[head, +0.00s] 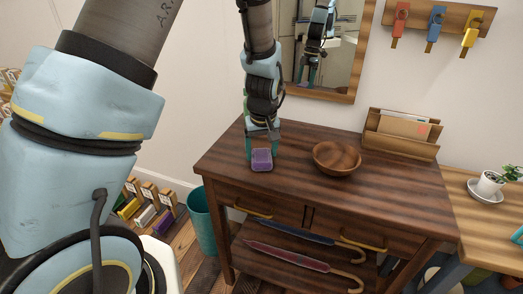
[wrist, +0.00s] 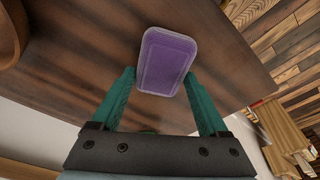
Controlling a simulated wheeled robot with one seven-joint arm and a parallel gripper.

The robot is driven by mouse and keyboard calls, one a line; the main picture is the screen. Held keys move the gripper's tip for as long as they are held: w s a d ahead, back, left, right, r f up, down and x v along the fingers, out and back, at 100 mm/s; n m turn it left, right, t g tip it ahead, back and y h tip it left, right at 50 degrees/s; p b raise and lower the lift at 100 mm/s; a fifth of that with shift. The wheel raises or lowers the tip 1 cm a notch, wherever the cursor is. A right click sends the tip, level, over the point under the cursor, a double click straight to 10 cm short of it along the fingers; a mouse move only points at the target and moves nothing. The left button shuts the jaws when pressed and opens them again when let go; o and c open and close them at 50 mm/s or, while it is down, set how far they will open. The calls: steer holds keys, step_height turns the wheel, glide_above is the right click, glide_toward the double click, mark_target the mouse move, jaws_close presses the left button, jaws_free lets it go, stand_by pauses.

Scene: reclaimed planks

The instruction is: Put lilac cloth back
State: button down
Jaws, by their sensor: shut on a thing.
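The lilac cloth (head: 261,161) is a folded purple block with rounded corners and a paler rim. It is at the left end of the dark wooden table, and I cannot tell whether it rests on the top or hangs just above it. My gripper (head: 262,143) points down over it. In the wrist view, the cloth (wrist: 166,62) is between the teal fingertips of my gripper (wrist: 160,76), which is shut on it. The cloth's far part sticks out beyond the fingertips.
A wooden bowl (head: 337,158) and a letter rack (head: 401,132) stand on the table (head: 300,188). Two umbrellas lie on its lower shelf. A teal bin (head: 202,222) stands left. Labelled holders with yellow, white and purple items (head: 166,216) are on the floor.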

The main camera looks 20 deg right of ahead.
mark_target(263, 159)
steer(key=shift+f, duration=0.15)
jaws_free()
step_height(263, 159, up, 12)
steer(key=s+b, duration=0.1)
steer(key=s, duration=0.1)
steer(key=s+a+f, duration=0.1)
steer(key=s+a, duration=0.1)
steer(key=a, duration=2.8)
steer(key=shift+s+a+f+n+g, duration=0.15)
steer(key=shift+s+a+n+g, duration=0.1)
steer(key=shift+s+n+g, duration=0.1)
